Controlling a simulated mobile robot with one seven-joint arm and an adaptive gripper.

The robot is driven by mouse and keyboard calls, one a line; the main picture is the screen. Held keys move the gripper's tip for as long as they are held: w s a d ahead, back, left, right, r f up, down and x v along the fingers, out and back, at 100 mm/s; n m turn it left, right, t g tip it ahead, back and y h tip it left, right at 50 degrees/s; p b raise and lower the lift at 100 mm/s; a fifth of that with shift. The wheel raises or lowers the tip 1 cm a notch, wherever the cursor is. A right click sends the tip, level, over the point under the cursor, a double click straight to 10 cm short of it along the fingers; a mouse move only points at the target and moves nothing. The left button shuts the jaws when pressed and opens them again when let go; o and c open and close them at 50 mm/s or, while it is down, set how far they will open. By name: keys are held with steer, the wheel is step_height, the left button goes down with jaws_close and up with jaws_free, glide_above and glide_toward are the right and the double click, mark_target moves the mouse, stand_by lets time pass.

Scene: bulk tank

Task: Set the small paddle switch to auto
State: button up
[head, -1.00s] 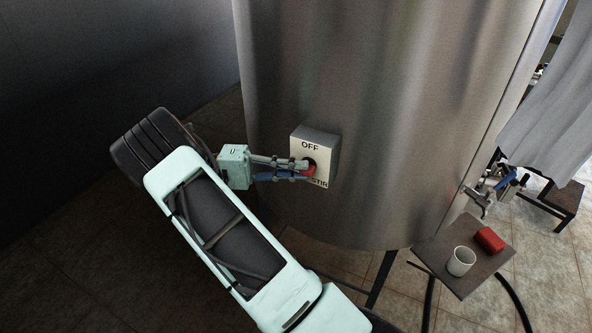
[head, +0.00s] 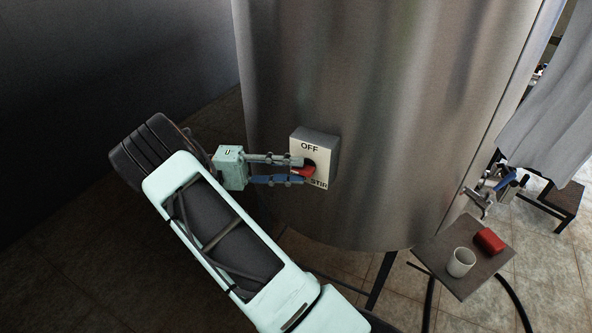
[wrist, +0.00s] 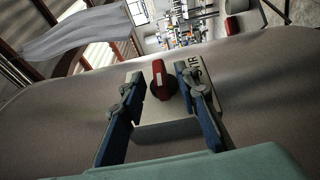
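A pale switch box (head: 325,148) is mounted on the steel tank. Its face reads OFF at the top and STIR at the lower right; I see no AUTO label in these views. A red knob (head: 309,170) sits in the middle of the face, partly hidden by my fingers in the head view. My gripper (head: 300,170) is at the box with one finger above the knob and one below. In the wrist view my gripper (wrist: 160,76) is open, with the red knob (wrist: 161,84) between the fingertips and a gap on the left finger's side. The knob's exact pointing is unclear.
The curved tank wall (head: 400,100) stands close around the box. A valve (head: 490,190) sticks out at the tank's right.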

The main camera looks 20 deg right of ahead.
steer(key=v, duration=0.6)
steer(key=shift+a, duration=0.15)
steer(key=shift+w, duration=0.1)
stand_by(0.3)
